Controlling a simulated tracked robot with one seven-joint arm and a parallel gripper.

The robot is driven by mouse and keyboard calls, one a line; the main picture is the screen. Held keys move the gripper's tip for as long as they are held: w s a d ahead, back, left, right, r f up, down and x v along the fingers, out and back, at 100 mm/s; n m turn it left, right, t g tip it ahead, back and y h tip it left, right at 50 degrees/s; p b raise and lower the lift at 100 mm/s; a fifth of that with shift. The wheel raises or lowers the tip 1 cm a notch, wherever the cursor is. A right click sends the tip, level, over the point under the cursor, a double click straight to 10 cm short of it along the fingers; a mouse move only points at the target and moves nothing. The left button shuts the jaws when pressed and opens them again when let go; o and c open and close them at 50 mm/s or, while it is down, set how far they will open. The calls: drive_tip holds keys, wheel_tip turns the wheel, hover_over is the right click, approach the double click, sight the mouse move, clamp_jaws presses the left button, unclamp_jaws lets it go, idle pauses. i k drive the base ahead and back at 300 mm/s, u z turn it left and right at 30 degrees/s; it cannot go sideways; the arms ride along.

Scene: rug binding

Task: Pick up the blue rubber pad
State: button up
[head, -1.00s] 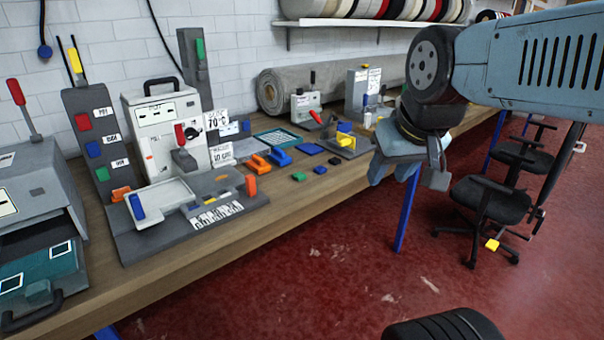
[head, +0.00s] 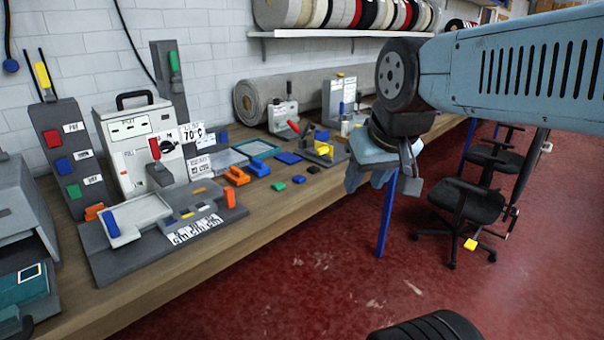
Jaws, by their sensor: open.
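Two flat blue pieces lie on the wooden bench: a thin dark-blue square (head: 289,157) and a small blue piece (head: 299,179) nearer the front edge. I cannot tell for sure which is the rubber pad. The small blue piece lies between a small green piece (head: 278,186) and a small black piece (head: 314,169). My gripper (head: 371,181) hangs pointing down, right of these pieces and apart from them, at the bench's front edge. It is open, with nothing visible between its pale-blue fingers.
A grey and yellow fixture (head: 322,152) stands close behind the small pieces. Orange (head: 237,176) and blue (head: 258,167) handled tools lie to their left. A white press (head: 140,140) and grey fixture base (head: 110,258) fill the left. Black chairs (head: 466,205) stand on the red floor.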

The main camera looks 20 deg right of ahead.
sight(299, 179)
drive_tip(key=k, duration=1.2)
drive_tip(key=z, duration=0.25)
drive_tip(key=i, duration=0.45)
drive_tip(key=z, duration=0.55)
drive_tip(key=i, duration=1.2)
